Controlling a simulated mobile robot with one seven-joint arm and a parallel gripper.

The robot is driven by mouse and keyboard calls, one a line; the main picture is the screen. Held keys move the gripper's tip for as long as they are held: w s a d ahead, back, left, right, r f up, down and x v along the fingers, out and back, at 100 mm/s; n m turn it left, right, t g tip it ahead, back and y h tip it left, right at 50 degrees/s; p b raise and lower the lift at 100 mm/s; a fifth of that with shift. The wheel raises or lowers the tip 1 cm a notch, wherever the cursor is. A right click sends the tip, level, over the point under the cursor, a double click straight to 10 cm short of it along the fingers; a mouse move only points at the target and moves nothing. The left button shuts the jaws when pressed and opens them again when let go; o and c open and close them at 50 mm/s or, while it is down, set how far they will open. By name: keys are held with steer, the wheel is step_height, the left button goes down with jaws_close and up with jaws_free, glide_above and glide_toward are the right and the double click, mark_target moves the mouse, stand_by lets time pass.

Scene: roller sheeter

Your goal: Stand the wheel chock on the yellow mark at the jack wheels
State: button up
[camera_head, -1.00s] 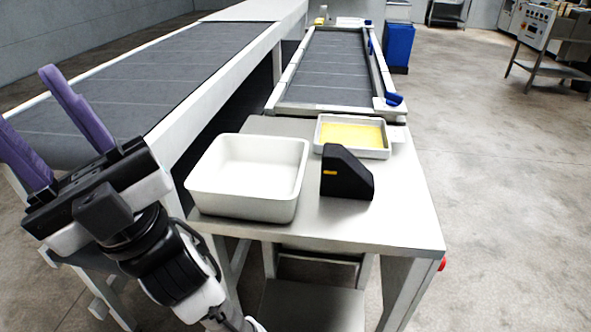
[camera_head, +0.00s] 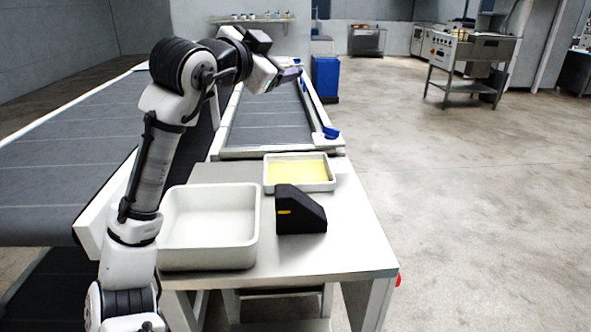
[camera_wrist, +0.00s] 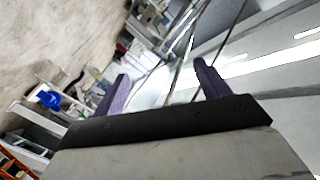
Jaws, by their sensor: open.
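The wheel chock (camera_head: 300,211) is a black block with a sloped right side and a small yellow mark on its face. It stands on the steel table (camera_head: 330,255), right of a white bin. My gripper (camera_head: 292,75) is raised over the conveyor beyond the table, well above and apart from the chock. In the wrist view its two purple fingers (camera_wrist: 160,88) are spread with nothing between them. I cannot make out the jack wheels or a yellow floor mark in any view.
An empty white bin (camera_head: 164,230) stands left of the chock. A shallow white tray with yellow contents (camera_head: 298,171) sits just behind it. Conveyor belts (camera_head: 60,165) run on the left. A blue bin (camera_head: 326,78) stands at the back.

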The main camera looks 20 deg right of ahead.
steer(key=s+d+f+m+g+y, duration=0.25)
steer(key=d+f+g+y, duration=0.35)
steer(key=f, duration=0.4)
steer(key=m+g+y+p, duration=0.1)
steer(key=m+g+y, duration=0.1)
steer(key=g+y, duration=0.4)
glide_above(297, 194)
steer(key=d, duration=0.1)
step_height(297, 194, down, 6)
steer(key=t, duration=0.1)
steer(key=shift+y, duration=0.5)
step_height(297, 194, down, 8)
steer(key=shift+s+p, duration=0.1)
steer(key=shift+p, duration=0.25)
steer(key=f+p, duration=0.1)
steer(key=f, duration=0.1)
steer(key=a+f, duration=0.1)
steer(key=f, duration=0.1)
steer(key=shift+f+p, duration=0.4)
steer(key=shift+f, duration=0.3)
steer(key=shift+r, duration=0.1)
steer(key=c, duration=1.5)
steer(key=shift+r, duration=0.1)
